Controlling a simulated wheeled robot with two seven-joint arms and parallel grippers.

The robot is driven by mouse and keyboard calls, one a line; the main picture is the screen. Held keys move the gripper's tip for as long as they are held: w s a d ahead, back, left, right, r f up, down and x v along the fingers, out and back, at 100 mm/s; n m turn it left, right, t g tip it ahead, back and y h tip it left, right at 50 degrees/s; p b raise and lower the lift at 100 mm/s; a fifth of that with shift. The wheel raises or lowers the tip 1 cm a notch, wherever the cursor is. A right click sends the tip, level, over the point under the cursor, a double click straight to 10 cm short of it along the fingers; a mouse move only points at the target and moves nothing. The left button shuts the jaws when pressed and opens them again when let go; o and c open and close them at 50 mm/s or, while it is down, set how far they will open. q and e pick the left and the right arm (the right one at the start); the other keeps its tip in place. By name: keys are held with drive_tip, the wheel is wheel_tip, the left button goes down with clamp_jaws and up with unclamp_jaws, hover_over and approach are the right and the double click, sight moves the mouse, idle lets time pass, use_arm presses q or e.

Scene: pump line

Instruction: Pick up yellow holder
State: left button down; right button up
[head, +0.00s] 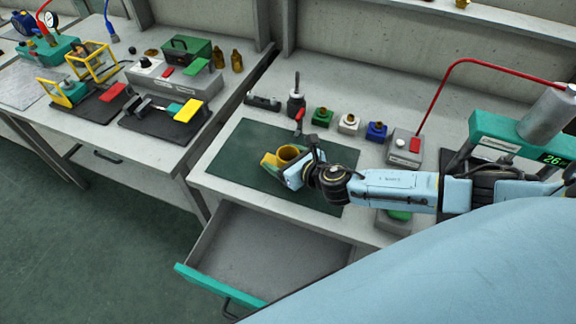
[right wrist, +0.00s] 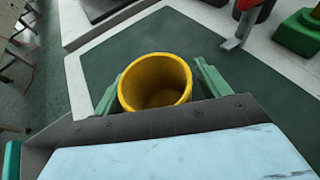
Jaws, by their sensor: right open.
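The yellow holder (head: 288,154) is a round, hollow cup standing upright on the dark green mat (head: 240,150). It also shows in the right wrist view (right wrist: 155,84), its open mouth facing the camera. My right gripper (right wrist: 157,85) is open, with one green finger on each side of the holder. Small gaps seem to show beside the cup, and I cannot tell whether either finger touches it. In the head view the right gripper (head: 285,164) partly covers the holder's lower part. My left gripper is in neither view.
A red-handled tool (head: 299,120) stands near the mat's back edge. An open, empty drawer (head: 262,250) juts out below the bench front.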

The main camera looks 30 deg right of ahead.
drive_tip(key=c, duration=1.1)
